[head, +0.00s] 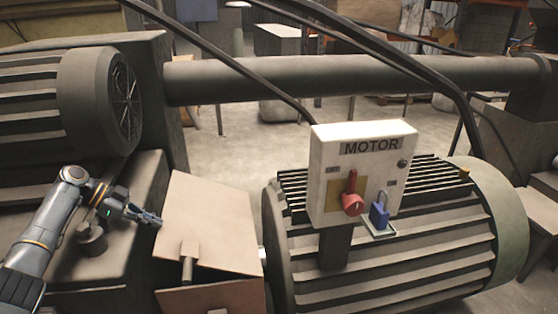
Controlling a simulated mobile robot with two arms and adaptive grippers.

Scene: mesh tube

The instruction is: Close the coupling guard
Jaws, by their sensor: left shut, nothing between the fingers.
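The coupling guard is a tan sheet-metal cover (215,220) between the machine on the left and the ribbed motor on the right. Its large panel is tilted up, and a lower tan part (225,298) shows beneath it at the bottom edge. A small block with a short rod sits on the panel's lower part. My left gripper (157,220) is shut and empty, with its fingertips at the panel's left edge. I cannot tell whether they touch it. My right gripper is not in view.
A white MOTOR box (360,172) with a red switch (352,203) and a blue padlock (380,213) stands in front of the ribbed motor (430,255). A thick horizontal pipe (330,76) and black cables cross above. Open floor shows behind.

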